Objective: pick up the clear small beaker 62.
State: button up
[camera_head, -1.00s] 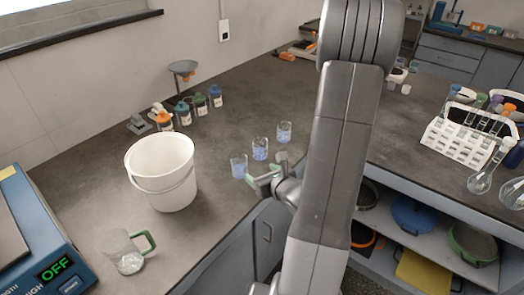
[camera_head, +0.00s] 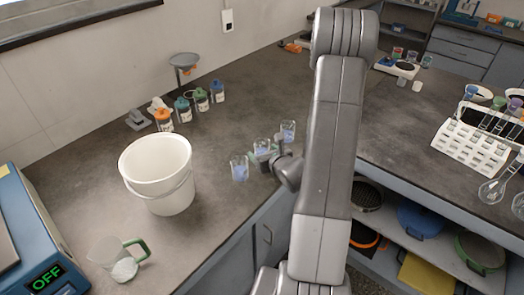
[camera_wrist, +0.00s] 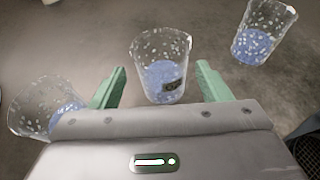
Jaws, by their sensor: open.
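Three clear small beakers with blue at the bottom stand in a slanting row on the bench. The middle beaker (camera_head: 262,146) shows in the wrist view (camera_wrist: 162,70) with a small dark label, too blurred to read surely. My gripper (camera_wrist: 161,82) is open, its green fingers on either side of this beaker's lower part, with visible gaps. In the head view my gripper (camera_head: 264,158) is at the middle beaker and partly hides it. The near beaker (camera_head: 239,168) is at left in the wrist view (camera_wrist: 42,105). The far beaker (camera_head: 287,131) is at upper right there (camera_wrist: 262,32).
A white bucket (camera_head: 157,175) stands left of the beakers, with a green-handled jug (camera_head: 118,262) in front. Several capped bottles (camera_head: 201,99) stand behind. The near beaker is close outside my left finger. A rack (camera_head: 470,148) is far right.

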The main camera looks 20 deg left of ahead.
aim_at(261, 149)
jog(key=shift+p+x, duration=0.35)
jog(key=shift+x, duration=1.55)
jog(key=shift+d, duration=0.1)
jog(key=shift+c, duration=0.4)
jog(key=c, duration=1)
jog(key=shift+r, duration=0.15)
